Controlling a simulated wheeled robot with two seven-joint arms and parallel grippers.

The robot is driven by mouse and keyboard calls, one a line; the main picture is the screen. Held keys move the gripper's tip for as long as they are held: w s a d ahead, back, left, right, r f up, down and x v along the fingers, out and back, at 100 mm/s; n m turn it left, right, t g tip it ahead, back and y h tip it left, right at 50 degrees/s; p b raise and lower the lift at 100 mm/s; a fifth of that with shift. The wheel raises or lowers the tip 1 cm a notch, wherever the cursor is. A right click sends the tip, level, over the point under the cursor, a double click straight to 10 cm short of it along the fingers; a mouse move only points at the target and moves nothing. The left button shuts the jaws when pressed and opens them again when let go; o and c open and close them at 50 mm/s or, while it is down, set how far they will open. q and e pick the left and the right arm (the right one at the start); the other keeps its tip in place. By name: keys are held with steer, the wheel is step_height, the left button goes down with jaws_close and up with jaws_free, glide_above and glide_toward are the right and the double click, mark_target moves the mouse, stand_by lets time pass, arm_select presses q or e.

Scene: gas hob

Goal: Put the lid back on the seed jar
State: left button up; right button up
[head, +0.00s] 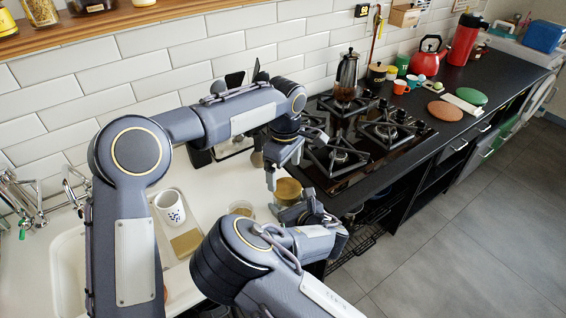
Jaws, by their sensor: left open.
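My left gripper (282,174) points down with its jaws apart, just above a round golden-brown thing (288,190) that looks like the seed jar. No contact between them is clear. My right gripper (303,209) is beside the same thing, on its near right side. Its fingers are mostly hidden by its own wrist, so I cannot tell whether they grip the jar. A small round, pale-rimmed thing (242,208) lies on the white counter to the left, partly covered by my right arm. It may be the lid, but I cannot tell.
A red kettle (427,57) and cups stand further back.

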mark_target(286, 187)
arm_select(q)
step_height(286, 187, down, 5)
steer(key=shift+a+r, duration=0.1)
steer(key=shift+w+d+f, duration=0.25)
steer(key=shift+d+f, duration=0.05)
steer(key=shift+f, duration=0.05)
steer(key=shift+w, duration=0.1)
steer(key=shift+c, duration=0.2)
